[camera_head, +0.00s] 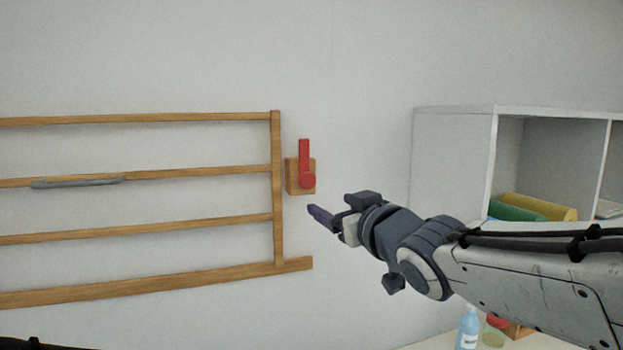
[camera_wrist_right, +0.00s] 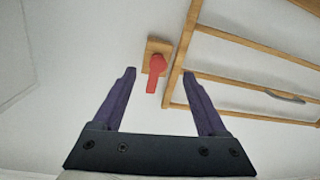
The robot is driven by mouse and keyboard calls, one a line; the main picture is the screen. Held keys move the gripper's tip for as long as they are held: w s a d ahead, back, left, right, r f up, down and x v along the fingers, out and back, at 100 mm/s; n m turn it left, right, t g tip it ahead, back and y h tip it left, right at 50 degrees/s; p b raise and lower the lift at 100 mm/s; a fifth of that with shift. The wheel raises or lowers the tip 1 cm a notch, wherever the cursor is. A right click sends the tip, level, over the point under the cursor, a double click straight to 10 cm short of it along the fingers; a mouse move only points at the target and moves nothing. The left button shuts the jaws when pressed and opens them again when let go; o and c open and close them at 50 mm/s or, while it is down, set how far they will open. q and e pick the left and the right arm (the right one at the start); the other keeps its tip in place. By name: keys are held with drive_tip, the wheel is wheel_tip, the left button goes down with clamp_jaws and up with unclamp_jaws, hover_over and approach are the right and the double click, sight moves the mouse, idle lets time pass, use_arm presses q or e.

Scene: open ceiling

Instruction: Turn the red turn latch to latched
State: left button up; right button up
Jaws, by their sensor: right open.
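The red turn latch (camera_head: 304,160) sits on a small wooden block (camera_head: 292,187) on the wall, just right of the wooden frame. Its arm points straight up from a round red hub in the head view. In the right wrist view the red latch (camera_wrist_right: 155,72) shows ahead, between and beyond the fingertips. My right gripper (camera_head: 328,214) is in front of the wall, below and right of the latch in the head view. It also shows in the right wrist view (camera_wrist_right: 158,75), with its two purple fingers apart and nothing between them. It does not touch the latch. My left gripper is not seen.
A wooden rail frame (camera_head: 277,190) is left of the latch, with a grey handle (camera_head: 78,182) on one rail. A white shelf (camera_head: 455,150) with green and yellow rolls stands right. A blue bottle (camera_head: 468,328) is below it. Wall around the latch's right side is bare.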

sight(309, 181)
drive_tip(key=w+a+p, duration=0.1)
drive_tip(key=w, duration=0.2)
drive_tip(key=w+a+r+p, duration=0.1)
drive_tip(key=w, duration=0.1)
drive_tip(key=w+a+r+p, duration=0.1)
drive_tip(key=w, duration=0.2)
drive_tip(key=shift+w+a, duration=0.3)
drive_tip(key=shift+w+a+p, duration=0.25)
drive_tip(key=shift+w+p, duration=0.1)
drive_tip(key=shift+w, duration=0.25)
drive_tip(key=shift+f, duration=0.1)
clamp_jaws()
idle(0.5)
